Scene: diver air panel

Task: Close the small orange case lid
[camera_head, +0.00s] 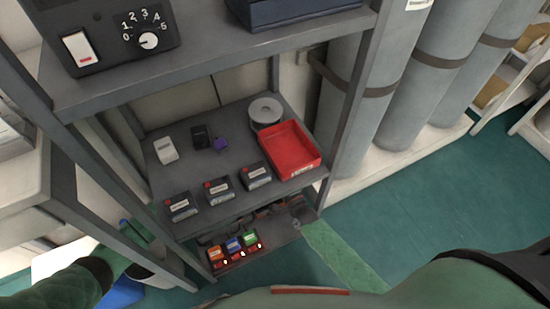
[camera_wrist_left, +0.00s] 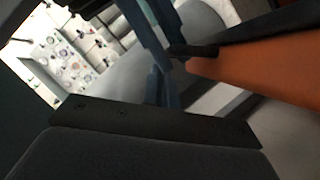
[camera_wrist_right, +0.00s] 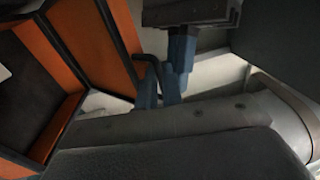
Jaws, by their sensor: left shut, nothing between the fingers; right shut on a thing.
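Orange panels with dark edging, apparently the orange case, fill the left of the right wrist view (camera_wrist_right: 92,38), with a dark recess beside them. An orange panel with a dark edge also shows at the right of the left wrist view (camera_wrist_left: 265,68). My right gripper (camera_wrist_right: 160,82) is shut on a dark bent part (camera_wrist_right: 150,66) beside the orange panel; its exact grip is partly hidden. My left gripper (camera_wrist_left: 170,58) is shut and empty, its blue fingers close to the panel's dark edge; contact cannot be told. Neither gripper shows in the head view.
A grey shelf unit (camera_head: 225,140) holds a red tray (camera_head: 290,150), a tape roll (camera_head: 265,111) and several small boxes. Small orange (camera_head: 215,253), blue (camera_head: 234,244) and green (camera_head: 250,238) items sit on its bottom shelf. Grey cylinders (camera_head: 425,70) stand right. Green floor is open at right.

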